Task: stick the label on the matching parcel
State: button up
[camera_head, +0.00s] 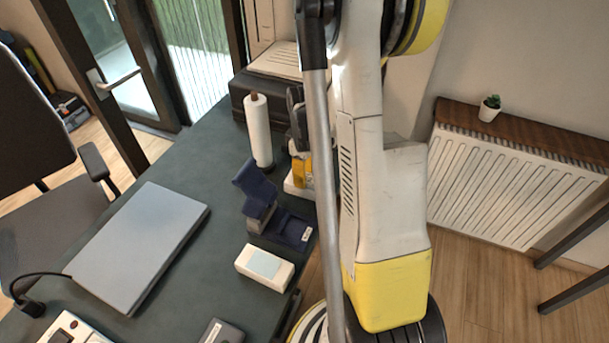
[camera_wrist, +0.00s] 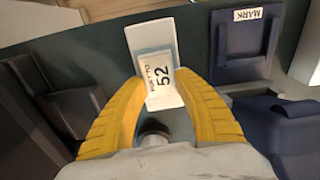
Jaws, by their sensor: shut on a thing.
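My gripper (camera_wrist: 160,84) has yellow ribbed fingers and is shut on a small white label (camera_wrist: 156,72) in the wrist view. The label shows a large "52" and smaller print that is hard to read. A white block (camera_wrist: 150,34) lies beyond the fingertips, partly behind the label; I cannot tell whether they touch. In the head view, a white box (camera_head: 251,270) with a pale blue-grey top stands near the table's right edge. I cannot tell if it is the same thing. My fingers and the label are not clearly visible in the head view. I cannot tell which thing is the matching parcel.
A dark blue stand (camera_head: 258,190) and flat base lie behind the white box. The wrist view shows a blue plate (camera_wrist: 243,48) marked "MARK". A white roll (camera_head: 258,130) and grey laptop (camera_head: 140,245) are on the table (camera_head: 205,270). A radiator (camera_head: 510,185) is at right.

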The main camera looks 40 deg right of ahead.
jog(key=shift+f, duration=0.1)
jog(key=shift+c, duration=0.4)
jog(key=o, duration=1.3)
jog(key=shift+r+p, duration=2)
jog(key=shift+r, duration=1.05)
